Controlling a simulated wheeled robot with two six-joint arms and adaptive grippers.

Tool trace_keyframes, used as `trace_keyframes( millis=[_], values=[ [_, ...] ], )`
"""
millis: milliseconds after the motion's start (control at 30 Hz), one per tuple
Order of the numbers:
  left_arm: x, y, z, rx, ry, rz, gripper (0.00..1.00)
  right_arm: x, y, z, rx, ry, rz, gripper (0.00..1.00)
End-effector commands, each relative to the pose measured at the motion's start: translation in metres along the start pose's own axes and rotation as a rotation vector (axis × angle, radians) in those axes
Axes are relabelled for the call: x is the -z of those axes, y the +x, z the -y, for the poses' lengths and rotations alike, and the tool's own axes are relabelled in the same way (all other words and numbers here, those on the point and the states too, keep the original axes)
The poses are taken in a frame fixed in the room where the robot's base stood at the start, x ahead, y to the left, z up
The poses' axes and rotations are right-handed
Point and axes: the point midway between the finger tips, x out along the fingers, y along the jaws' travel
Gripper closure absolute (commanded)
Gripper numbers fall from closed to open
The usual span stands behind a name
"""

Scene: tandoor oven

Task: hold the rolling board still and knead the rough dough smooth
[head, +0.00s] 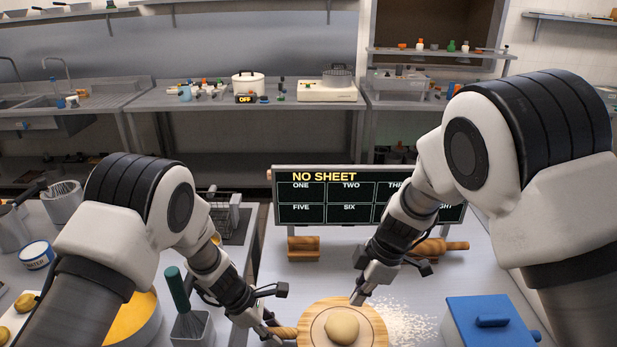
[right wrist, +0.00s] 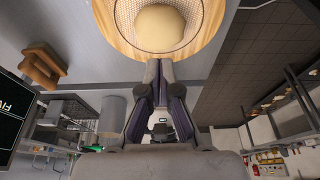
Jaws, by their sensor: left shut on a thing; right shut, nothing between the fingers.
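The round wooden rolling board (head: 374,318) lies on the table at the bottom middle of the head view. A pale ball of dough (head: 342,327) sits on its middle; it also shows in the right wrist view (right wrist: 160,27). The ball looks rounded; its surface is too small to judge. My left gripper (head: 270,330) is shut on the board's handle (head: 284,332) at the left. My right gripper (head: 357,297) is shut and empty at the board's far edge, behind the dough. In the right wrist view its fingertips (right wrist: 160,68) point at the board's rim, apart from the dough.
White flour (head: 408,325) is scattered right of the board. A blue-lidded box (head: 490,320) stands further right. A wooden stand (head: 303,248), a rolling pin (head: 440,247) and a display board (head: 325,200) are behind. A green-handled tool (head: 176,290) stands in a metal container at left.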

Motion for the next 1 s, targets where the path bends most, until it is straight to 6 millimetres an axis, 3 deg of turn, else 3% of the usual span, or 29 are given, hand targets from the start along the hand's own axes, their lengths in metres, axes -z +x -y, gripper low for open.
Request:
trace_keyframes(
  millis=[133,400,633,1000],
  values=[
    [0.0,0.0,0.0,0.0,0.0,0.0,1.0,0.003,-0.011,0.0,0.0,0.0,0.0,1.0],
    [0.0,0.0,0.0,0.0,0.0,0.0,1.0,0.002,-0.009,0.001,0.004,0.002,-0.02,1.0],
    [0.0,0.0,0.0,0.0,0.0,0.0,1.0,-0.004,0.004,0.006,0.002,0.003,-0.197,1.0],
    [0.0,0.0,0.0,0.0,0.0,0.0,1.0,0.004,0.048,0.007,0.002,0.0,-0.199,1.0]
  ],
)
